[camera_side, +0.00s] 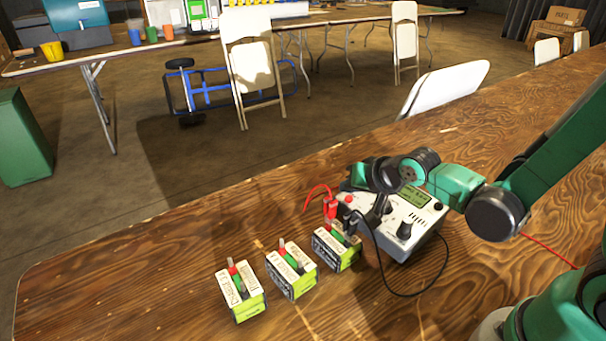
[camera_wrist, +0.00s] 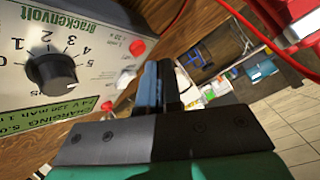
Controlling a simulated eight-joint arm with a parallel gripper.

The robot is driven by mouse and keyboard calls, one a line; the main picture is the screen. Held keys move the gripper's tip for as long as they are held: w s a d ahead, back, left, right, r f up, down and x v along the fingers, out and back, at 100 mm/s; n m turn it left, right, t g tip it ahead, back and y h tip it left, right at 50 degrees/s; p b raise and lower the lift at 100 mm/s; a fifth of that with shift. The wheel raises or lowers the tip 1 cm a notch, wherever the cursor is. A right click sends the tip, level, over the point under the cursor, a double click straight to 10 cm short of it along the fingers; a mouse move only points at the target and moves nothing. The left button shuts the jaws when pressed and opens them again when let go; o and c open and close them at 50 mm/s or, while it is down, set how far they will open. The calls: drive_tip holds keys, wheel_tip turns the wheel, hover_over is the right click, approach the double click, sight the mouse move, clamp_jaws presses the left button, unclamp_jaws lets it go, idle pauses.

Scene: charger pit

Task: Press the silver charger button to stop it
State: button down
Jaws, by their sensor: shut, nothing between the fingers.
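The charger (camera_side: 418,222) is a pale box on the wooden table, with black knobs and a green display. In the wrist view its face (camera_wrist: 35,75) shows a numbered dial and a green display (camera_wrist: 85,120) reading "CHARGING". A small silvery round spot, perhaps the button (camera_wrist: 125,78), lies between two red terminals, left of my fingers. My gripper (camera_side: 376,216) is shut and empty, pointing down over the charger's left part. Its fingers also show in the wrist view (camera_wrist: 158,75). I cannot tell whether they touch the charger. My gripper hides part of the panel in the side view.
Three green-and-black batteries (camera_side: 241,293), (camera_side: 291,272), (camera_side: 337,247) stand in a row left of the charger. A red clip (camera_side: 331,207) is at the nearest one. A black cable (camera_side: 446,262) loops in front of the charger. The table's left front is clear.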

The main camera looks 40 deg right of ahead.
idle(0.4)
drive_tip(key=shift+a+r, duration=0.25)
drive_tip(key=shift+r, duration=1)
drive_tip(key=shift+a+r, duration=0.2)
drive_tip(key=shift+r, duration=1.05)
drive_tip(key=s+r+n+g, duration=0.2)
drive_tip(key=s+r+n, duration=0.1)
drive_tip(key=s+n, duration=0.4)
drive_tip(key=shift+s+d+y, duration=0.3)
drive_tip(key=shift+s, duration=0.5)
drive_tip(key=w+a+r+n+g+h, duration=0.1)
drive_tip(key=w+r+n+g, duration=0.1)
drive_tip(key=n, duration=0.7)
drive_tip(key=w+r+n+g+h, duration=0.1)
drive_tip(key=w+r+n+g, duration=0.1)
drive_tip(key=w+n+g, duration=0.3)
drive_tip(key=w+n, duration=0.2)
drive_tip(key=n, duration=0.2)
drive_tip(key=shift+w+a+r, duration=0.2)
drive_tip(key=shift+a+r, duration=0.1)
drive_tip(key=shift+a, duration=0.1)
